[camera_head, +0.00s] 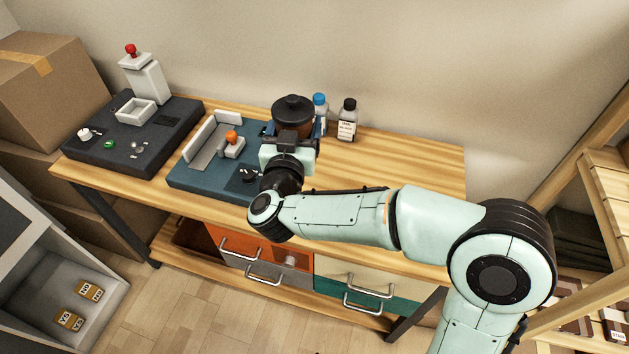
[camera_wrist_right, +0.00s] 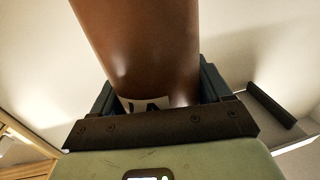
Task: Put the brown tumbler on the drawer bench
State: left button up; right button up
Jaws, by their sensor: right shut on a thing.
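The brown tumbler (camera_head: 291,117) has a black lid and looks about upright. My right gripper (camera_head: 293,132) is shut around its body, with a finger on each side. In the right wrist view the tumbler (camera_wrist_right: 140,45) fills the space between the dark fingers, and part of a pale label shows low on it. The drawer bench (camera_head: 410,170) has a wooden top with coloured drawers below. The tumbler appears over the back middle of this top. Its base is hidden by my gripper, so I cannot tell whether it touches. My left gripper is out of view.
A blue-capped bottle (camera_head: 320,108) and a black-capped bottle (camera_head: 347,122) stand just right of the tumbler. A blue fixture plate (camera_head: 195,178) lies left of my gripper, and a dark station (camera_head: 105,155) is farther left. The bench's right part is clear.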

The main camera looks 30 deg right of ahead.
pick_arm(q)
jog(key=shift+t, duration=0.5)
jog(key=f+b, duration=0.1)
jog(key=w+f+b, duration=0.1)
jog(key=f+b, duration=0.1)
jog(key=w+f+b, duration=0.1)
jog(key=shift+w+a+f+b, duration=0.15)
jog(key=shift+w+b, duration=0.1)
jog(key=shift+b, duration=0.1)
pick_arm(e)
notch_tip(320, 180, down, 18)
jog(key=shift+r, duration=0.2)
jog(key=shift+f, duration=0.15)
jog(key=o, duration=1.2)
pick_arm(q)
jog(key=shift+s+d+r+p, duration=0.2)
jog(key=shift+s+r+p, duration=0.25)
pick_arm(e)
jog(key=v, duration=1.2)
